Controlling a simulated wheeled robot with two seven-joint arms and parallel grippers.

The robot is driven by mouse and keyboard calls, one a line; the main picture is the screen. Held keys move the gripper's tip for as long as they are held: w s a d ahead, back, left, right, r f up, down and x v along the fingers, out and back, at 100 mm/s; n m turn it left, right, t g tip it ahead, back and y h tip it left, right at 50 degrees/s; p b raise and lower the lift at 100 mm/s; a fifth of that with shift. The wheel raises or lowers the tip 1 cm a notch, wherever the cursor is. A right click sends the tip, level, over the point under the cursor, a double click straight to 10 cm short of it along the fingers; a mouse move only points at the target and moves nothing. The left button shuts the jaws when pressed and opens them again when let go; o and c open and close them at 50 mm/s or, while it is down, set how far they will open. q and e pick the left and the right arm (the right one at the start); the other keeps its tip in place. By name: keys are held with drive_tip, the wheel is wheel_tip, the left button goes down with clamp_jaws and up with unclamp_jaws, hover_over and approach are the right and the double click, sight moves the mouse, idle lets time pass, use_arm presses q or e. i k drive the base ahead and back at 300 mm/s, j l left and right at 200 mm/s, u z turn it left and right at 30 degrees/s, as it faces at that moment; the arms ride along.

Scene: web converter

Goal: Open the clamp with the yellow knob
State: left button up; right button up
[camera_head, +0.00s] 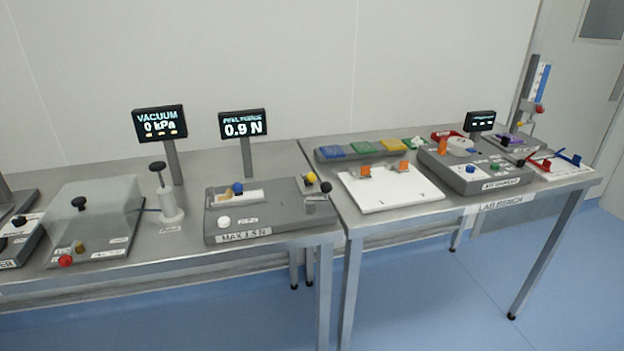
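A yellow knob (311,177) sits at the back right corner of a grey tester block (270,223) labelled "MAX 1.5 N". The clamp (306,187) under it is small, and I cannot tell whether it is open or shut. A black ball knob (326,187) stands just right of it, in front of part of the clamp area. Neither of my grippers is in view.
A blue knob (237,188) and a white knob (224,222) are on the same block. A display reading 0.9 N (242,124) stands behind. A hand pump (168,207) and clear-covered vacuum box (100,208) stand left; a white board (388,190) lies right.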

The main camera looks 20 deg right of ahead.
sight(311, 177)
drive_tip(key=l+u, duration=0.15)
drive_tip(key=u, duration=0.6)
drive_tip(key=l+u, duration=0.3)
drive_tip(key=l, duration=0.25)
drive_tip(key=k+l+u, duration=0.1)
drive_tip(key=l+u, duration=0.2)
drive_tip(key=l, duration=0.25)
drive_tip(key=k+l+u, duration=0.1)
drive_tip(key=l+u, duration=0.2)
drive_tip(key=l, duration=0.25)
drive_tip(key=k+l, duration=0.1)
drive_tip(key=l, duration=0.25)
drive_tip(key=k+l, duration=0.1)
drive_tip(key=l, duration=0.2)
drive_tip(key=k+l, duration=0.15)
drive_tip(key=l, duration=0.2)
drive_tip(key=k+l+u, duration=0.1)
drive_tip(key=l, duration=0.25)
